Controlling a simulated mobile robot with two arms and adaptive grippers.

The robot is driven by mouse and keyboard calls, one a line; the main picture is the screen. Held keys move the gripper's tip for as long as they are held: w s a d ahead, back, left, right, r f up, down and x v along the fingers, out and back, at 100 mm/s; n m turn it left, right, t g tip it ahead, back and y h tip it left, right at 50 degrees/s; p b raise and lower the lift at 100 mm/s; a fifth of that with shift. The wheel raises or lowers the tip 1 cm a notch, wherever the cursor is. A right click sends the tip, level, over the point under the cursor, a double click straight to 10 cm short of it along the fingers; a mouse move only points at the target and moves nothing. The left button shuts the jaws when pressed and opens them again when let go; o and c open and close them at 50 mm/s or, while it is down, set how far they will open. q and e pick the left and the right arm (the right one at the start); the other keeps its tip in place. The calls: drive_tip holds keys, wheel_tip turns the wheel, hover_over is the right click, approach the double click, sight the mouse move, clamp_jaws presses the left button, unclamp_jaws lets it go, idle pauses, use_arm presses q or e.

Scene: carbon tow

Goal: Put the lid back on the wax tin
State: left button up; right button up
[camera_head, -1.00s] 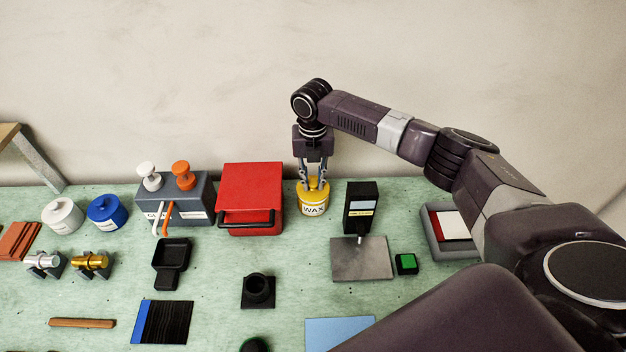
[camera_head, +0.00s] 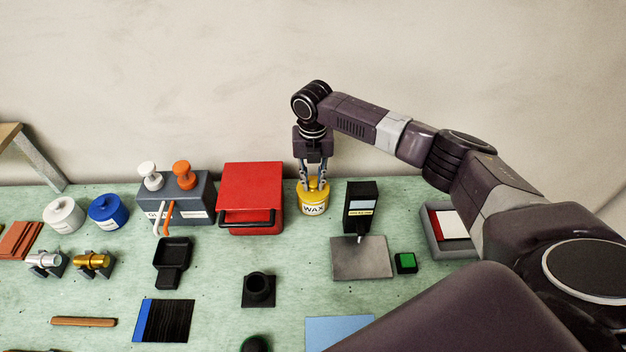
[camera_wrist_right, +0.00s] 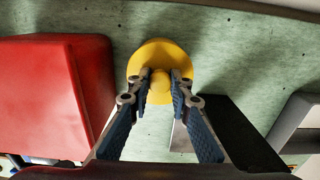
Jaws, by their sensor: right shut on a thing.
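The wax tin (camera_head: 313,208) stands upright on the bench, with a white WAX label on its front. Its yellow lid (camera_wrist_right: 160,58) with a round knob fills the middle of the right wrist view and appears to sit on top of the tin. My right gripper (camera_head: 314,184) points straight down over the tin, and its fingers are shut on the lid's knob (camera_wrist_right: 160,80). In the head view the fingers partly hide the lid, and I cannot tell whether it is fully seated. My left gripper is not in view.
A red box (camera_head: 251,190) with a black handle stands close left of the tin. A black upright device (camera_head: 361,205) with a grey plate (camera_head: 362,262) stands close right. The wall is just behind. Free bench lies in front of the tin.

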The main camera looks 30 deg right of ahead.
idle(0.4)
drive_tip(key=o, duration=0.8)
drive_tip(key=shift+o, duration=0.2)
drive_tip(key=o, duration=0.4)
drive_tip(key=shift+r, duration=0.15)
drive_tip(key=shift+r+p, duration=3.25)
drive_tip(key=shift+r, duration=0.15)
